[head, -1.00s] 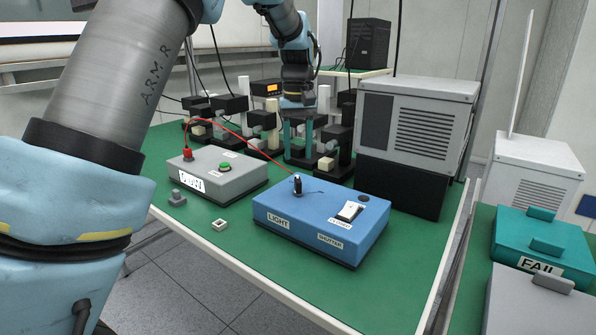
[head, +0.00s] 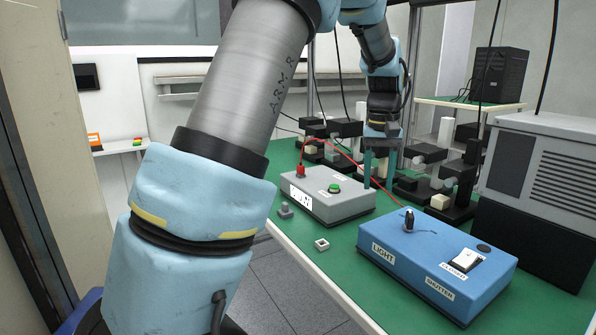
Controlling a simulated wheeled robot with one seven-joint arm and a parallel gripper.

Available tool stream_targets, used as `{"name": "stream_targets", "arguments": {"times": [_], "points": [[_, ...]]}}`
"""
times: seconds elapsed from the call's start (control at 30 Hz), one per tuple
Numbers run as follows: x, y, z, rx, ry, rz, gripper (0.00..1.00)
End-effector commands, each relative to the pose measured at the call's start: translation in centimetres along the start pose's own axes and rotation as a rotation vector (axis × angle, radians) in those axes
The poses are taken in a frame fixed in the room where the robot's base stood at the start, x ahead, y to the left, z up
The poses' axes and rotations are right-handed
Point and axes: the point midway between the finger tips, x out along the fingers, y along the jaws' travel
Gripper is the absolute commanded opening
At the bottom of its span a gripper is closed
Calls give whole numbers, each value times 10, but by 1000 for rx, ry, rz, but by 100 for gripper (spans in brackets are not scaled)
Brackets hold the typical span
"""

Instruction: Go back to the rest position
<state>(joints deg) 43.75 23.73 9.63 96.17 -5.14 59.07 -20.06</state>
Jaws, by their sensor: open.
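My gripper (head: 380,168) hangs at the end of my blue and grey arm (head: 245,95), fingers pointing down. It is behind the grey box (head: 325,196) with the green button, close to the black fixtures at the back of the green bench (head: 335,262). The two teal fingers are apart with nothing visible between them. Whether the fingertips touch anything cannot be told, as the grey box partly hides them. The blue box (head: 435,262) labelled LIGHT and SHUTTER stands in front, with a black knob and a white rocker switch.
Black fixtures (head: 425,152) crowd the bench's back. A large grey unit (head: 545,180) stands at the right. A red cable (head: 330,146) arcs from the grey box toward the blue box. A small white block (head: 321,244) and a grey piece (head: 286,210) lie in front.

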Motion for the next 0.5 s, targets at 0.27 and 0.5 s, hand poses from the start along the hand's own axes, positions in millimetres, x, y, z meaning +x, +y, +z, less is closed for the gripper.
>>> {"name": "stream_targets", "arguments": {"times": [0.27, 0.5], "points": [[45, -178, 81, -91, 66, 7, 49], [74, -242, 165, -113, 111, -16, 49]]}}
